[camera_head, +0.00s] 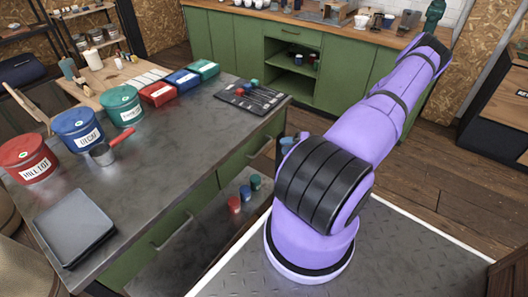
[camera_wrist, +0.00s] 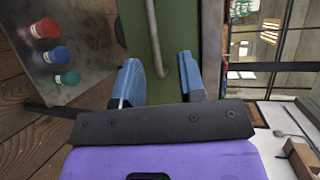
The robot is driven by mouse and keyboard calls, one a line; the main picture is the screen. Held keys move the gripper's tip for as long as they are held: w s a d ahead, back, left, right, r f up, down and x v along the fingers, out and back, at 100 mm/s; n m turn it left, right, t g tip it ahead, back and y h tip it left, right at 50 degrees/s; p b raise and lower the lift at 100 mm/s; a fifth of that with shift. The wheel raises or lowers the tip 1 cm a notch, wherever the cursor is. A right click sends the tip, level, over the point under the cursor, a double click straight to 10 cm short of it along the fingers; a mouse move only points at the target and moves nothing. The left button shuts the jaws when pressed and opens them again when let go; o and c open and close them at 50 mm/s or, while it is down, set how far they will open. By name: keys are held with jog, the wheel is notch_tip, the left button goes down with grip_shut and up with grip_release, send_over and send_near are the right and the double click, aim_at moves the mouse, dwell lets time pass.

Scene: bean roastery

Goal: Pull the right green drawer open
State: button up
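The right green drawer (camera_head: 238,160) is in the front of the metal-topped workbench, with a bar handle (camera_head: 260,148); it looks shut. In the wrist view, turned on its side, a green front (camera_wrist: 135,25) with a grey bar handle (camera_wrist: 154,40) fills the upper middle. My gripper (camera_wrist: 158,62) is open, with its two blue fingers apart. The handle's end appears between the fingertips; I cannot tell whether they touch it. In the head view my purple arm hides most of the gripper; a bit of blue shows by the drawer's right end.
The left green drawer (camera_head: 150,240) also looks shut. A low shelf (camera_head: 205,240) below carries red, blue and green jars, also in the wrist view (camera_wrist: 55,54). Tins, a scoop and a scale (camera_head: 75,225) stand on the worktop (camera_head: 190,130). Wooden floor (camera_head: 430,180) is clear at right.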

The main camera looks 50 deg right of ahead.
aim_at(262, 149)
jog(key=shift+m+h, duration=0.3)
jog(key=x, duration=0.6)
jog(key=f+x, duration=0.1)
jog(key=x, duration=0.3)
grip_shut()
